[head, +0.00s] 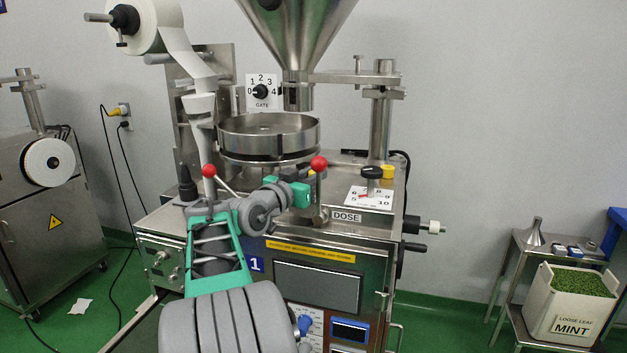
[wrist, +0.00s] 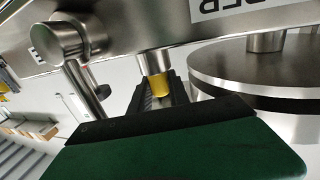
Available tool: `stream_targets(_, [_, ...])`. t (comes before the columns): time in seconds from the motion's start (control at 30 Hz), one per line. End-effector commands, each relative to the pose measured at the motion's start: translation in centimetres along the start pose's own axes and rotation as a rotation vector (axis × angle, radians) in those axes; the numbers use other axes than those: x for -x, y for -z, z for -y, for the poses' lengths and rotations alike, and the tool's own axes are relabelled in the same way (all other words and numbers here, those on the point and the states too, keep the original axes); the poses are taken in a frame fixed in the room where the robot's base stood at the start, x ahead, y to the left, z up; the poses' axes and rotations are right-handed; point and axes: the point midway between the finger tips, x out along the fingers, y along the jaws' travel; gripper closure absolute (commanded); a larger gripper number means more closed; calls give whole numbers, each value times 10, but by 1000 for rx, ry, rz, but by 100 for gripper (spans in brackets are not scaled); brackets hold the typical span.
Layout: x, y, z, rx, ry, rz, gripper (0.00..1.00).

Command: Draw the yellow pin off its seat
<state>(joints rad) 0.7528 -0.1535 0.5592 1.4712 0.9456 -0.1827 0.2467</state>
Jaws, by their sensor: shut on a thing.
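The yellow pin (wrist: 159,84) is a short yellow cylinder in the wrist view, between the two dark fingers of my gripper (wrist: 160,93). The fingers are closed on its sides. A steel cylindrical piece (wrist: 154,62) lies in line with the pin and appears to meet its far end. I cannot tell how much of the pin sits in or on it. In the head view my gripper (head: 309,187) is at the machine's front, near the red-knobbed lever right of centre.
A round steel pan (head: 268,137) stands behind my arm, and its disc-like edge (wrist: 255,75) is close beside the fingers. A lever with a red ball (head: 319,163) stands by my gripper. The dose dial (head: 369,197) and a yellow block (head: 387,172) are to the right.

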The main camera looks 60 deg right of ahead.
Motion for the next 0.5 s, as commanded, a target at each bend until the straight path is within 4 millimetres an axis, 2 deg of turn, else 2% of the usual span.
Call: stream_targets(0.5, [0, 3, 0, -1, 0, -1, 100])
